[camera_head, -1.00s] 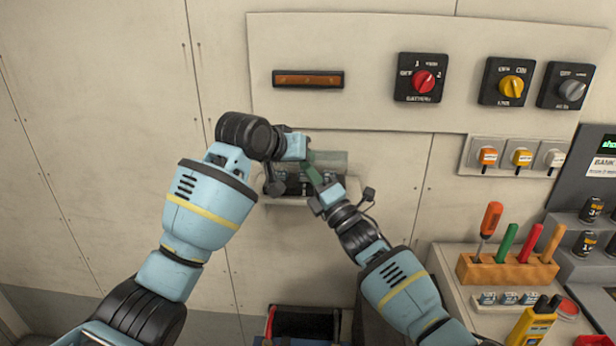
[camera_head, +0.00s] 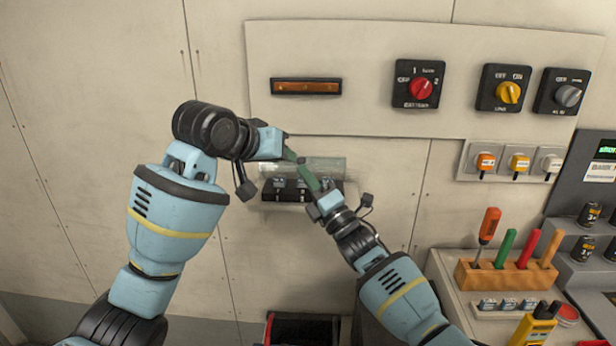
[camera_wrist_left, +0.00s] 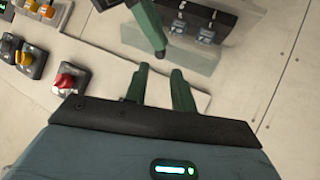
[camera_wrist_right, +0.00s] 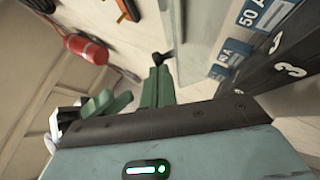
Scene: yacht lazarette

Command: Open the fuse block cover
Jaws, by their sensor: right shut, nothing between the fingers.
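The fuse block (camera_head: 290,193) is a dark unit with light-labelled fuses, low on the wall. Its clear cover (camera_head: 328,166) stands raised above the fuses, which show uncovered below it. The cover also shows as a clear panel in the left wrist view (camera_wrist_left: 185,56), beside the fuses (camera_wrist_left: 206,34). My right gripper (camera_head: 302,164) is shut and empty, its green fingers crossing in front of the cover; I cannot tell if they touch it. My left gripper (camera_head: 287,150) is at the cover's upper left. Its fingers are apart and empty in the left wrist view (camera_wrist_left: 160,70).
Above is a panel with a red battery switch (camera_head: 421,88), a yellow switch (camera_head: 509,92) and a grey switch (camera_head: 568,96). A wooden tool rack (camera_head: 506,276) stands on the bench at the right. The wall left of my left arm is bare.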

